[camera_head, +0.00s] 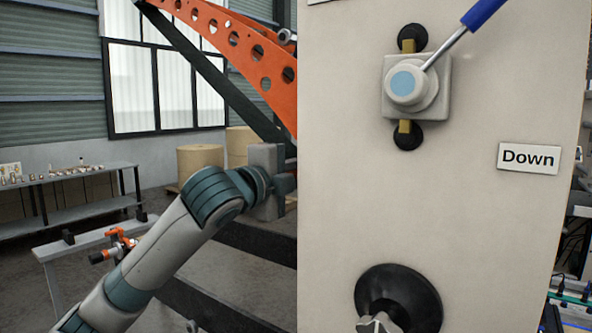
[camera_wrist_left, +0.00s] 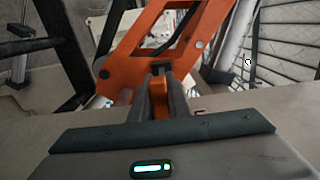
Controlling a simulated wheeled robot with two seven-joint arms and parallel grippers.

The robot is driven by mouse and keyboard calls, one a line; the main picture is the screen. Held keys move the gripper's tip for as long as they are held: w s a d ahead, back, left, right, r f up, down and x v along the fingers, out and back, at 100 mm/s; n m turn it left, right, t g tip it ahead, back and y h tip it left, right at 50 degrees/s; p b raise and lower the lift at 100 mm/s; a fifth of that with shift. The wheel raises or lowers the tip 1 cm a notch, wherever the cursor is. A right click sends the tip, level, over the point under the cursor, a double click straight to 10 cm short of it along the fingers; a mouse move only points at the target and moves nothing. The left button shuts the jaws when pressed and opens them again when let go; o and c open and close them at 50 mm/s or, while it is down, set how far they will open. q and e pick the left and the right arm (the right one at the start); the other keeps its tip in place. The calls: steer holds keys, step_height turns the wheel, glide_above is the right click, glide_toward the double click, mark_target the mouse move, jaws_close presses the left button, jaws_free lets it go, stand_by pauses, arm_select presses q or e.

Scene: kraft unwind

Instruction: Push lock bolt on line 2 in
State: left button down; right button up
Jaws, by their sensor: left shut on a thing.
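My left arm comes in from the lower left in the head view, and its gripper is hidden behind the edge of the beige panel (camera_head: 480,240). In the left wrist view my left gripper (camera_wrist_left: 161,88) is shut on a small orange piece (camera_wrist_left: 158,98), which looks like the lock bolt's handle. Just beyond it is an orange frame part (camera_wrist_left: 150,50) with a slot. How far in the bolt sits cannot be told. My right gripper is not in view.
The panel carries a lever with a blue handle (camera_head: 484,13), a "Down" label (camera_head: 528,158) and a black round fitting (camera_head: 410,290). A perforated orange arm (camera_head: 235,40) slants above my left arm. Brown rolls (camera_head: 198,160) and a bench (camera_head: 75,175) stand behind.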

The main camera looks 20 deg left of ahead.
arm_select(q)
steer(key=shift+w+r, duration=0.1)
steer(key=shift+w, duration=0.15)
steer(key=c, duration=1.7)
jaws_free()
steer(key=shift+d, duration=0.1)
steer(key=shift+w, duration=0.15)
steer(key=b+v, duration=0.7)
steer(key=v, duration=1)
